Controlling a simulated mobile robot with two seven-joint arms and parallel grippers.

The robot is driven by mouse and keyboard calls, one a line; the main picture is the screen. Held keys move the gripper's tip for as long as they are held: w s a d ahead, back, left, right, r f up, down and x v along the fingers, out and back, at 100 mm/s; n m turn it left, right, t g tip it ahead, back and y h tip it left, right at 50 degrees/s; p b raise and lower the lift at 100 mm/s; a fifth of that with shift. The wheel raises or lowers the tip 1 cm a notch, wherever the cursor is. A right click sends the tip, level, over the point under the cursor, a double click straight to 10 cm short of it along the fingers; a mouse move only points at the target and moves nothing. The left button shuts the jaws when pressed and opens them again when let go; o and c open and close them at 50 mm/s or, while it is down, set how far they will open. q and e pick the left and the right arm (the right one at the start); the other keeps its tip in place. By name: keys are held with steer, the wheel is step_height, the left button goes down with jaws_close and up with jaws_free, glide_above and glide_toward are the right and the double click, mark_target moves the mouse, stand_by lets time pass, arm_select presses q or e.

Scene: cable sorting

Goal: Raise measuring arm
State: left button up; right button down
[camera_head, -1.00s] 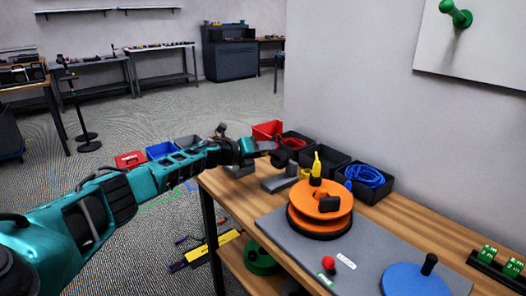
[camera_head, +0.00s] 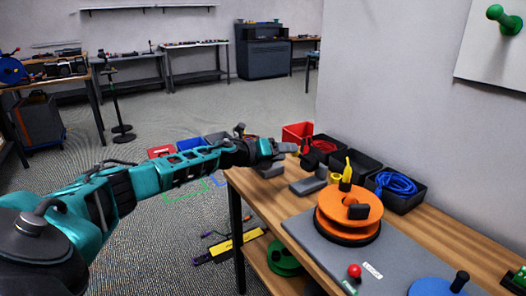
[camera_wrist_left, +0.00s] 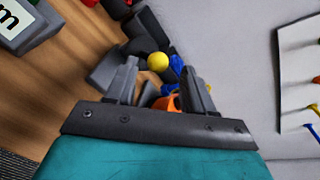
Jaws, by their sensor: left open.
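My left gripper (camera_head: 290,148) is at the far end of the workbench, above its back left part, open and empty. In the left wrist view its two fingers (camera_wrist_left: 160,80) stand apart, with a yellow ball (camera_wrist_left: 158,62) between and beyond them. A yellow upright handle (camera_head: 347,171) stands at the orange reel (camera_head: 347,207), which sits on a grey board (camera_head: 318,240). A grey block (camera_head: 307,186) lies left of the reel. I cannot tell for sure which part is the measuring arm. My right gripper is not in view.
Black bins stand along the wall, one with blue cable (camera_head: 396,183). A red bin (camera_head: 297,132) is behind them. A red-topped knob (camera_head: 354,271) and a blue disc (camera_head: 432,287) are at the front. The wall is close on the right.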

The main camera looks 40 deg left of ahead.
arm_select(q)
steer(key=b+v, duration=0.1)
steer(key=v, duration=0.7)
steer(key=shift+r, duration=0.1)
stand_by(0.4)
